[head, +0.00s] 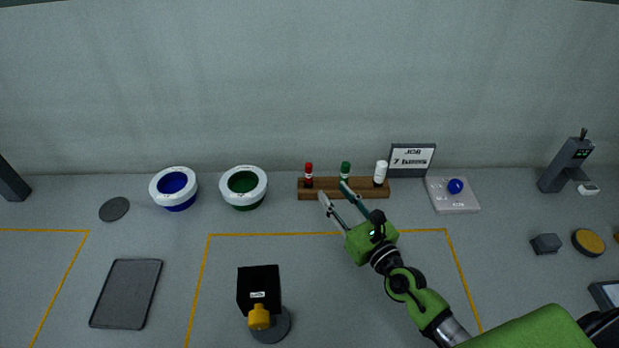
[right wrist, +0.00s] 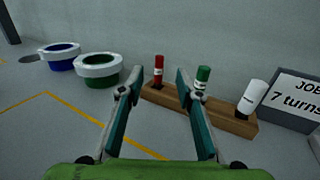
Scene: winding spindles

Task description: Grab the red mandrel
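The red mandrel (head: 308,174) stands upright at the left end of the wooden rack (head: 330,194). In the right wrist view, the red mandrel (right wrist: 159,68) shows between the two fingers, farther off. A green mandrel (head: 345,170) stands in the middle, and a white one (head: 380,173) leans at the right end. My right gripper (head: 332,190) is open and empty, in front of the rack and apart from the red mandrel. In the wrist view its right finger passes close to the green mandrel (right wrist: 202,78). My left gripper is not in view.
A blue-centred bowl (head: 174,189) and a green-centred bowl (head: 243,187) stand left of the rack. A job sign (head: 411,160) reading "7 turns" stands behind its right end. A pale block with a blue ball (head: 455,186) lies right. A black box (head: 259,286) stands in front.

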